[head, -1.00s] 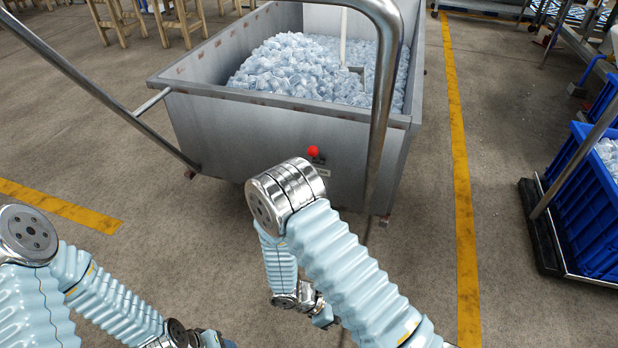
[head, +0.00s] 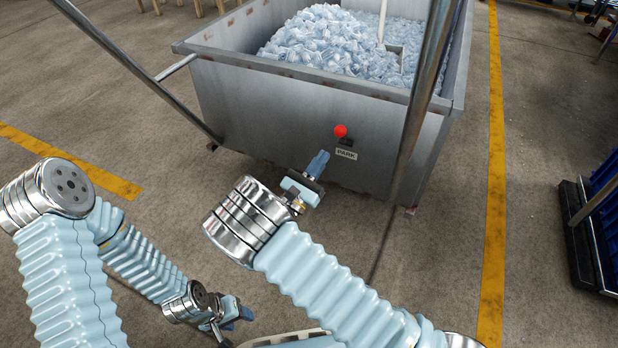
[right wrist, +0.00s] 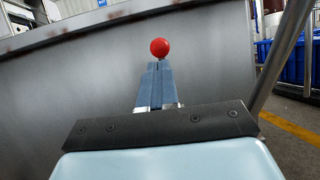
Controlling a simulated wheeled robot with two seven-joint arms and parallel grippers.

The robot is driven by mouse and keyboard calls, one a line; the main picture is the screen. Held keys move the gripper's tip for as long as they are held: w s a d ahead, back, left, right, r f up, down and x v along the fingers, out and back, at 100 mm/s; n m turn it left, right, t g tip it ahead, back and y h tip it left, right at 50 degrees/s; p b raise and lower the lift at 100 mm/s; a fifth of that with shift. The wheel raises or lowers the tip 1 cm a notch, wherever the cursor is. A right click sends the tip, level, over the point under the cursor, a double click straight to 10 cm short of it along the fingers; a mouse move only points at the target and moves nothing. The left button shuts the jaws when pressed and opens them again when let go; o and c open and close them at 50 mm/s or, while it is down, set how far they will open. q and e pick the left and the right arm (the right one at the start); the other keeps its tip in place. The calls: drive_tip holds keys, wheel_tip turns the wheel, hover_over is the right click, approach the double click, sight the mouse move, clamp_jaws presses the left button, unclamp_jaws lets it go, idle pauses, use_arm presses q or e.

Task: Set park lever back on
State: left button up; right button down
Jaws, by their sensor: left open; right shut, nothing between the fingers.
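The park lever has a red ball knob (head: 340,131) on the front wall of the grey metal cart (head: 270,120). A dark base and a label reading PARK (head: 346,154) sit just below it. My right gripper (head: 322,158) is shut and empty, below and left of the knob in the head view. In the right wrist view the red knob (right wrist: 160,47) shows just beyond the tips of the shut fingers (right wrist: 157,68); I cannot tell whether they touch. The lever's stem is mostly hidden there. My left gripper (head: 240,312) is low at the left, away from the cart.
The cart holds a heap of ice (head: 330,42) and a white-handled tool. Its bent push handle (head: 425,85) rises right of the lever. A blue crate (head: 604,185) on a dark trolley stands at the right. Yellow lines mark the floor.

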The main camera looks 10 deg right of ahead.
sight(335, 131)
drive_tip(key=x, duration=0.5)
drive_tip(key=r+p, duration=0.1)
drive_tip(key=p, duration=0.1)
drive_tip(key=w+r+g+y+p, duration=0.1)
drive_tip(key=p, duration=0.1)
drive_tip(key=shift+d+r, duration=0.2)
drive_tip(key=shift+d, duration=0.2)
drive_tip(key=shift+w+d+r+p, duration=0.25)
drive_tip(key=shift+w+d+p, duration=0.1)
drive_tip(key=shift+w, duration=0.1)
